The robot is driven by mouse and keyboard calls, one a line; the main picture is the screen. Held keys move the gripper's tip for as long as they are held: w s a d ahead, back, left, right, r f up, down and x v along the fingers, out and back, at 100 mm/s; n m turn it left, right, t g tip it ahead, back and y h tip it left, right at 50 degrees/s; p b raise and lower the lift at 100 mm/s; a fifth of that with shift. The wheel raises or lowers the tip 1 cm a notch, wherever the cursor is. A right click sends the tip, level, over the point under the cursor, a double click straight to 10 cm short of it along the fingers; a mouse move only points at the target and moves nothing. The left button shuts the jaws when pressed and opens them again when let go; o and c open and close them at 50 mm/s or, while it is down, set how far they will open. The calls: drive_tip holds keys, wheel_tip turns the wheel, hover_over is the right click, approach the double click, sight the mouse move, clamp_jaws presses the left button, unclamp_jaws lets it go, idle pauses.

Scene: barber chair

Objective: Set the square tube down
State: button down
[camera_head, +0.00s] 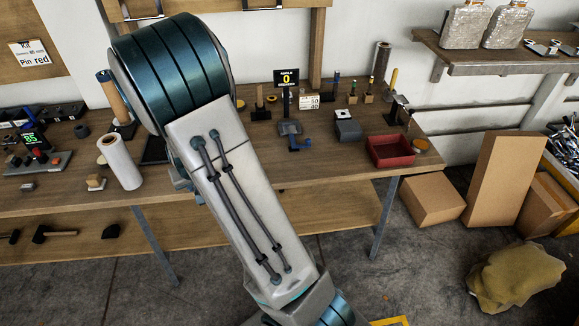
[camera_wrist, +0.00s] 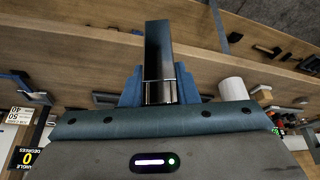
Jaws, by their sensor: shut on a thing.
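The square tube (camera_wrist: 158,48) shows in the wrist view as a long, dark, straight-sided piece with a bright metallic end. My gripper (camera_wrist: 158,88) has its blue fingers on both sides of that end, shut on the tube. The tube reaches away from the fingers across the view of the wooden workbench (camera_wrist: 90,50). I cannot tell whether it touches the bench. In the head view my arm covers the middle of the workbench (camera_head: 350,172) and hides the gripper and the tube.
A red tray (camera_head: 390,151), a grey block (camera_head: 348,131) and an angle display (camera_head: 287,78) stand right of my arm. A white roll (camera_head: 119,162) stands left. Cardboard boxes (camera_head: 432,200) and a yellowish sack (camera_head: 515,276) are on the floor at right.

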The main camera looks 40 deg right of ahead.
drive_tip(key=s+d+r+m+g+h+b, duration=0.25)
drive_tip(key=s+d+m+g, duration=0.2)
drive_tip(key=d+m, duration=0.8)
drive_tip(key=s+d+r+m+g+h+b, duration=0.1)
drive_tip(key=s+d+m+g+b, duration=0.3)
drive_tip(key=d+m, duration=0.85)
drive_tip(key=shift+w+d+f+n+t+p, duration=0.25)
drive_tip(key=shift+w+d+f+n+p, duration=0.25)
drive_tip(key=shift+w+d+f+p, duration=0.9)
drive_tip(key=shift+w+d+f+n+t+p, duration=0.2)
drive_tip(key=shift+w+d+f+n, duration=0.3)
drive_tip(key=shift+w+d+f, duration=1.1)
drive_tip(key=shift+w+d+f+n+t+p, duration=0.3)
drive_tip(key=shift+w+d+f+n+p, duration=0.3)
drive_tip(key=shift+w+f, duration=1.75)
drive_tip(key=c, duration=1.1)
unclamp_jaws()
drive_tip(key=shift+s+f, duration=0.1)
drive_tip(key=shift+s, duration=0.05)
